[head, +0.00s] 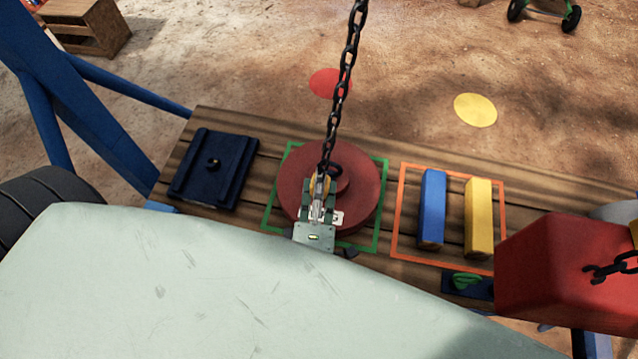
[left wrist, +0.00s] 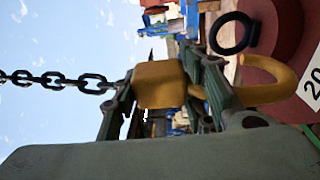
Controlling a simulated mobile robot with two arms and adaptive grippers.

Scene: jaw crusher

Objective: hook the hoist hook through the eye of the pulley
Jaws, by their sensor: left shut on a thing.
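The pulley (head: 365,205) is a red disc with a raised hub, lying flat in a green square outline on the wooden bench. Its eye is a black ring (left wrist: 235,32), also visible on the hub in the head view (head: 336,170). The hoist hook (left wrist: 270,85) is yellow with a blocky body and hangs on a dark chain (head: 345,75). My left gripper (head: 318,195) is shut on the hook's body, above the pulley. In the left wrist view the hook's tip appears close beside the ring, not through it. My left gripper partly hides the hook in the head view.
A dark blue plate (head: 214,168) lies left of the pulley. Blue (head: 432,208) and yellow (head: 478,218) blocks lie in an orange outline (head: 402,200) to the right. A large red block (head: 560,270) with a dark chain is at the right. Blue frame legs stand left.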

